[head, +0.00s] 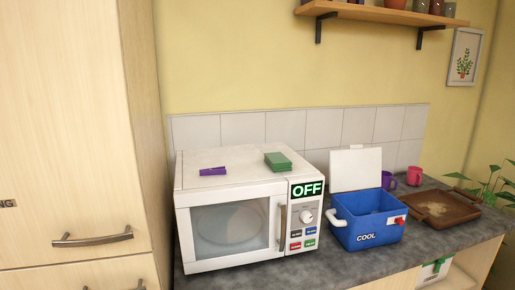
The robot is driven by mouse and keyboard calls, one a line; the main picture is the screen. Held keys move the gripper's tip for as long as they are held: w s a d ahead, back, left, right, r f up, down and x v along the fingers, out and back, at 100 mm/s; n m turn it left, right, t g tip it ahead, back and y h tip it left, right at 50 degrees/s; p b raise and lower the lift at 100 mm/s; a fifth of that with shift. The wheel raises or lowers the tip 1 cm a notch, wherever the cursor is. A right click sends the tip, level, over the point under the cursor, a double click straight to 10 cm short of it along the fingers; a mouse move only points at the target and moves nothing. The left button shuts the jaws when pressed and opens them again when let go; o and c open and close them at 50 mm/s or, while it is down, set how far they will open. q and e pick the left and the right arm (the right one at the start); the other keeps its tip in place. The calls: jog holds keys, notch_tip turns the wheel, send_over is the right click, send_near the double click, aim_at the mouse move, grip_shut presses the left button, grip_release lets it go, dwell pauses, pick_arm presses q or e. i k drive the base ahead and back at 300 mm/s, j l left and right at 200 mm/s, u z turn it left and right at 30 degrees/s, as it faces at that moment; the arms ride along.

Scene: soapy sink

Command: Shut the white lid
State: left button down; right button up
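The white lid (356,169) stands raised, roughly upright, at the back edge of a blue cooler box (368,232) marked COOL. The box is open at the top and its blue inside shows. A white handle (338,219) is at its left side and a red latch piece (400,220) is at its right front. The box sits on the dark grey counter, right of the microwave. Neither of my grippers is in the head view.
A white microwave (230,238) marked OFF stands close on the left, with a purple clip (213,171) and a green block (278,161) on top. A brown tray (462,216), a purple mug (387,180) and a pink mug (414,175) are to the right. A shelf (400,17) hangs above.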

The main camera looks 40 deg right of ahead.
aim_at(356, 168)
jog(key=z, duration=1.2)
jog(key=i+l+z, duration=0.15)
jog(key=z, duration=0.2)
jog(key=i+l+z, duration=0.25)
jog(key=z, duration=0.15)
jog(key=k+j+u, duration=0.15)
jog(key=k+u, duration=0.2)
